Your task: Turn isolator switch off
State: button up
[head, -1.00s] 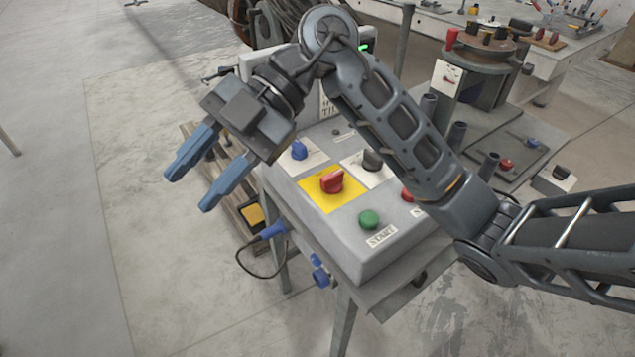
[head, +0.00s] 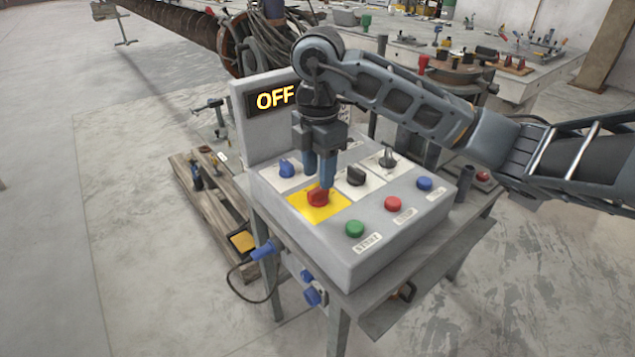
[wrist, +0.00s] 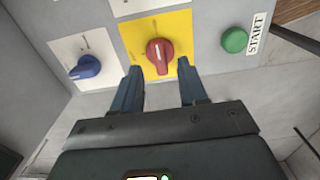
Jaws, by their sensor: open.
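The isolator switch is a red rotary knob (head: 318,196) on a yellow plate (head: 331,212) on the grey control box. In the wrist view the red knob (wrist: 160,55) shows with its white pointer line close to upright in the picture. In the wrist view my gripper (wrist: 161,80) is open, with one finger to each side below the knob and nothing held. I cannot tell whether a finger touches the knob. A display (head: 274,98) behind reads OFF.
A blue knob (head: 286,168), a black knob (head: 355,176) and a toggle lever (head: 388,157) sit near the red knob. Green (head: 355,229), red (head: 393,204) and blue (head: 424,184) push buttons line the box's front. A wooden pallet (head: 205,190) stands left.

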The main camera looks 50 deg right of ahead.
aim_at(318, 195)
jog(key=shift+f, duration=1.7)
grip_shut()
